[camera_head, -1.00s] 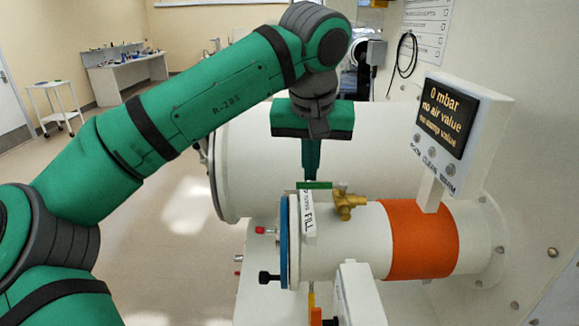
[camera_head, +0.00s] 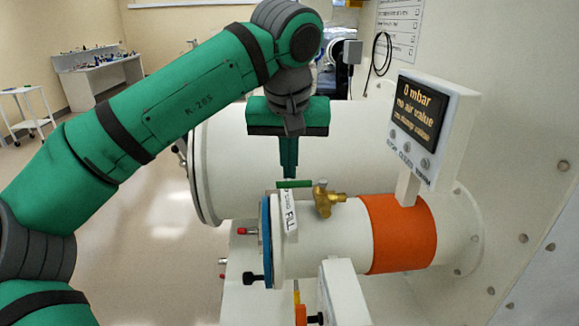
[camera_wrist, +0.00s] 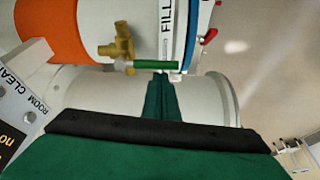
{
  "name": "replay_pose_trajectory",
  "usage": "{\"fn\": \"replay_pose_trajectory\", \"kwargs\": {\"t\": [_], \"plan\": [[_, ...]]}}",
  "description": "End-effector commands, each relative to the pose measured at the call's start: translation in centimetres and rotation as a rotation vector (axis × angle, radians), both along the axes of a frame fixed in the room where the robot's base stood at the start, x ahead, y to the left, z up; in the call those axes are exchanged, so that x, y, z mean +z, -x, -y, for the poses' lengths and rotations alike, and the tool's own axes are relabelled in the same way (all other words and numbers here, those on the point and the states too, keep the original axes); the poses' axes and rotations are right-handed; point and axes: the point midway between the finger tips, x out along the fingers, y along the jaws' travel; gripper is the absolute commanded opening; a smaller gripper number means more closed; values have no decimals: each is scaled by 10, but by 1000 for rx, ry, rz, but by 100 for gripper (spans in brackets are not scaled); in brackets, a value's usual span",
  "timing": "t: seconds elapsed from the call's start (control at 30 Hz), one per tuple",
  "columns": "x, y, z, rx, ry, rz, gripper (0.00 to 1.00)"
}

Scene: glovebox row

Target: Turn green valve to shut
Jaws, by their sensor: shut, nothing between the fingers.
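The green valve handle (camera_head: 295,184) is a short bar on a brass valve body (camera_head: 326,200) on top of the small white cylinder. The bar lies roughly along the cylinder's length and points left, by a white tag reading FILL (camera_head: 290,212). My gripper (camera_head: 289,174) points down with its fingers shut and empty. Its tips are at the handle, seemingly just behind it. In the wrist view the tips (camera_wrist: 160,78) end at the side of the green bar (camera_wrist: 155,65). I cannot tell whether they touch it.
The small cylinder has an orange band (camera_head: 398,232) and a blue-rimmed end (camera_head: 266,240). A larger white cylinder (camera_head: 235,165) lies behind. A display (camera_head: 423,112) reading 0 mbar stands at right. A white box (camera_head: 343,293) is in front. Floor at left is open.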

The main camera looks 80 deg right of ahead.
Motion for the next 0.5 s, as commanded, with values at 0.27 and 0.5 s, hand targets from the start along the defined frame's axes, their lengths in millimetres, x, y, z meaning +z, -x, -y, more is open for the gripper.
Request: {"fn": "replay_pose_trajectory", "kwargs": {"t": [0.27,0.5], "plan": [[44,2,-15,0,3,0,0],[81,3,-29,0,2,0,0]]}}
